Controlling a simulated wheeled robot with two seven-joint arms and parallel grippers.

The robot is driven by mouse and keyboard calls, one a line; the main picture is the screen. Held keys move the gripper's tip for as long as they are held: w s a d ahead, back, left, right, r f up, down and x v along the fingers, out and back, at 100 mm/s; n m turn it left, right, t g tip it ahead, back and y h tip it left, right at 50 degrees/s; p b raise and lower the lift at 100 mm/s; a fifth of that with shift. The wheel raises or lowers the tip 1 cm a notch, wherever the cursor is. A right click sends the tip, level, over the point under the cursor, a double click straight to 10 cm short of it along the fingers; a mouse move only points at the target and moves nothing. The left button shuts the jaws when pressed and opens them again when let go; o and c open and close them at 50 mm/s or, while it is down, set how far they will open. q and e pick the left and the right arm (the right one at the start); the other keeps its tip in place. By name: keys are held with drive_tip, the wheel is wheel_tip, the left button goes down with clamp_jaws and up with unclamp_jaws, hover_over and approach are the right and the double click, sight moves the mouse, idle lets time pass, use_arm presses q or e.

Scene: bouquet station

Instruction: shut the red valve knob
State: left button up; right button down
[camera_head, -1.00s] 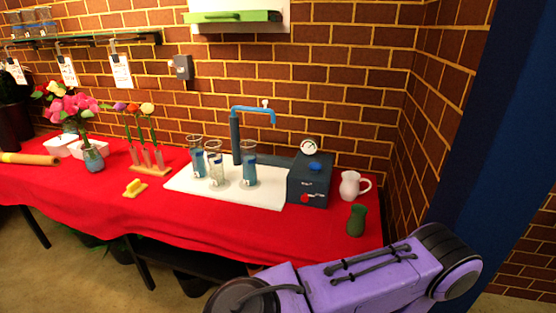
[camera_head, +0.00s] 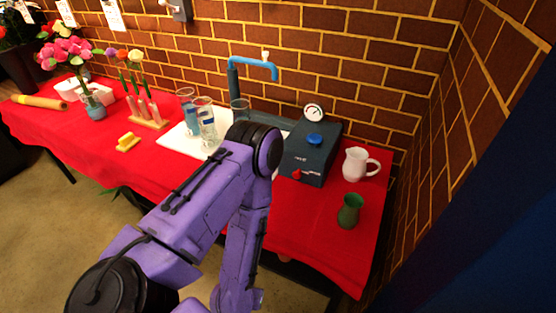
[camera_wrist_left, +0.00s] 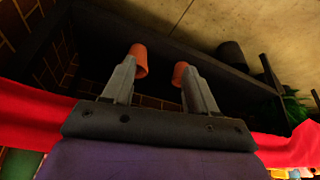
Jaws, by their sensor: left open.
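The red valve knob (camera_head: 297,174) sits low on the front of a dark blue-grey box (camera_head: 318,157) at the right part of the table. The box also carries a blue knob (camera_head: 314,139) and a round white gauge (camera_head: 313,112) on top. A purple arm of mine rises in front of the table, its elbow just left of the box; no gripper shows in the head view. In the left wrist view my left gripper (camera_wrist_left: 160,68) is open and empty, its orange fingertips apart. The valve knob is not in that view. My right gripper is not seen.
A white pitcher (camera_head: 358,164) and a green vase (camera_head: 349,211) stand right of the box. Glass cylinders (camera_head: 206,130) stand on a white board beside the blue tap (camera_head: 252,66). The red-covered table (camera_head: 330,245) is bare in front of the box. A brick wall closes the right.

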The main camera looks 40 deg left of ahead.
use_arm(q)
drive_tip(key=w+d+r+t+h+p, duration=0.1)
drive_tip(key=w+d+r+t+p, duration=0.15)
drive_tip(key=w+r, duration=0.35)
drive_tip(key=m+t+y+p, duration=0.2)
drive_tip(key=m+t, duration=0.1)
drive_tip(key=t, duration=0.3)
approach(296, 175)
drive_tip(key=x, duration=0.9)
drive_tip(key=shift+w+p, duration=0.1)
drive_tip(key=shift+p, duration=0.2)
drive_tip(key=c, duration=1)
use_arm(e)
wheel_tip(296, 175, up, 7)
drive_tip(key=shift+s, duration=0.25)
